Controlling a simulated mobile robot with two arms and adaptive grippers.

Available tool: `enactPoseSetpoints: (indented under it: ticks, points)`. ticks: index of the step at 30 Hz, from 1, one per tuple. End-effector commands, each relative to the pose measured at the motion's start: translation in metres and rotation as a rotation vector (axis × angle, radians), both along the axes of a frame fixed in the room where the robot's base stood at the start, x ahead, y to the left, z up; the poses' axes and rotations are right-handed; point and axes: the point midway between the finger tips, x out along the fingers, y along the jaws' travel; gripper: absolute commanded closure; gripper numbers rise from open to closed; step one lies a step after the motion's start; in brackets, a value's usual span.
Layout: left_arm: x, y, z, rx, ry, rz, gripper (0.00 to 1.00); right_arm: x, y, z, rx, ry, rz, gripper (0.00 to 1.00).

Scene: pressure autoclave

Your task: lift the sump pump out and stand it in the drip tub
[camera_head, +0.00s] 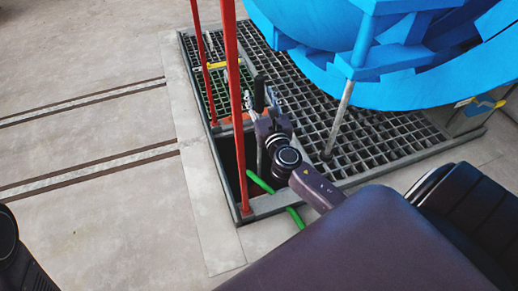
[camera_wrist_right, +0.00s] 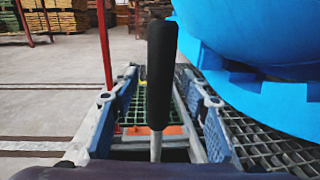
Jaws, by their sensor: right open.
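A black upright handle (camera_head: 258,93) on a thin metal rod rises over the open pit (camera_head: 228,155); it also shows in the right wrist view (camera_wrist_right: 161,75). It may belong to the sump pump, whose body I cannot make out. My right gripper (camera_head: 264,104) is open at the handle. In the right wrist view its two fingers (camera_wrist_right: 163,100) stand apart, one on each side of the handle and rod. I cannot tell whether either finger touches. A green hose (camera_head: 260,182) runs from the pit across its front edge. I see no drip tub. My left gripper is out of view.
Red posts (camera_head: 233,100) stand at the pit's left side. Metal grating (camera_head: 370,145) lies right of the pit, under a big blue vessel (camera_head: 400,75). Something orange (camera_wrist_right: 150,132) lies beyond the rod. The concrete floor (camera_head: 90,110) at left is clear.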

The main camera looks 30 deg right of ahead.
Motion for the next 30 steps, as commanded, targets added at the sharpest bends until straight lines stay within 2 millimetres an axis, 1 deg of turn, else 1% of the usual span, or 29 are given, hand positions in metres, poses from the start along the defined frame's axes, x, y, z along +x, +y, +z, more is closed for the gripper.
enactPoseSetpoints:
  ticks: [3, 9, 11, 21, 30]
  points:
    - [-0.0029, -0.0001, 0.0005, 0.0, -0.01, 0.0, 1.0, 0.0064, -0.002, -0.0001, 0.001, 0.0, 0.001, 0.58]
    - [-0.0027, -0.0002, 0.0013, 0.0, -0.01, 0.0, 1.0, 0.0066, -0.0021, 0.0005, 0.001, 0.0, 0.001, 0.58]
    - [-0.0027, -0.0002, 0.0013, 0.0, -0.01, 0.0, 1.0, 0.0065, -0.0022, 0.0004, 0.001, 0.0, 0.001, 0.63]
    - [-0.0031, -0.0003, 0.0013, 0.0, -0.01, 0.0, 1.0, 0.0063, -0.0021, 0.0003, 0.001, 0.0, 0.001, 1.0]
    - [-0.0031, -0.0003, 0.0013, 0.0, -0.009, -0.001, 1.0, 0.0062, -0.0021, 0.0002, 0.001, 0.0, 0.001, 1.0]
